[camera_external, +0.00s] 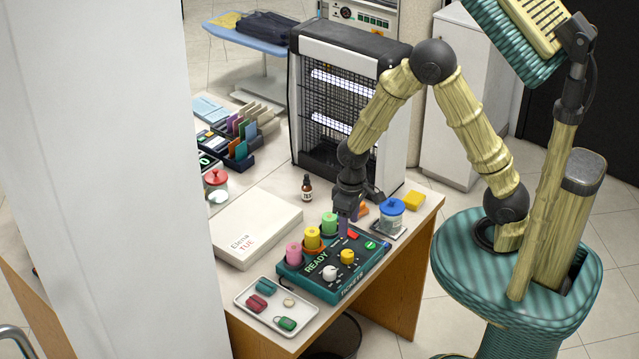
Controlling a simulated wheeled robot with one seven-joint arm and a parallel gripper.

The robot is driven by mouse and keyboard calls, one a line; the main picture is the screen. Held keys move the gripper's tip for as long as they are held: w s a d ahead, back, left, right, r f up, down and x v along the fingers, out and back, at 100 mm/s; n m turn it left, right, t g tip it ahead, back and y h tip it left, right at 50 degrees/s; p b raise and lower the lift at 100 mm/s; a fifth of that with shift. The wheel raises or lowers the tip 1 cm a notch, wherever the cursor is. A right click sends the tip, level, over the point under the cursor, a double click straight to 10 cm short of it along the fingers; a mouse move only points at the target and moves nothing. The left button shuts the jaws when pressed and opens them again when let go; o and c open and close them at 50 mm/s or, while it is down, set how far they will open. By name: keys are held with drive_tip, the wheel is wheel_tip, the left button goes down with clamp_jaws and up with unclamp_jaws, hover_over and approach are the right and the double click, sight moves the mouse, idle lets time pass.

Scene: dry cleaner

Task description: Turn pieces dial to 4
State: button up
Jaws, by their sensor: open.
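A dark teal ticket box (313,284) marked READY and TICKETS sits near the table's front edge. Its top carries a white knob (330,273) and a yellow knob (347,256). Which one is the pieces dial, and where it points, is too small to read. Pink (294,255), yellow (312,239) and green (329,224) cylinders stand along its back left side. My gripper (346,222) points down over the box's back edge, right of the green cylinder and behind the yellow knob. It is open and appears apart from both knobs. Its fingertips are small and partly hidden.
A white tray (250,307) with small cases stands left of the box. A blue-lidded jar (391,215) and yellow block (414,200) are at right. A dropper bottle (307,188), white box (256,228) and large black-framed heater-like unit (333,105) stand behind.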

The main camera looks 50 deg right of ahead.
wheel_tip(320, 180, up, 8)
drive_tip(key=shift+f, duration=0.25)
drive_tip(key=shift+d, duration=0.15)
drive_tip(key=s+d+r+m+t, duration=0.1)
drive_tip(key=s+d, duration=0.2)
drive_tip(key=d, duration=0.4)
drive_tip(key=s+d+r+m+t, duration=0.1)
drive_tip(key=s+d, duration=0.2)
drive_tip(key=d, duration=0.3)
drive_tip(key=shift+s+d+t, duration=0.25)
drive_tip(key=shift+d+t, duration=0.05)
drive_tip(key=shift+d, duration=0.05)
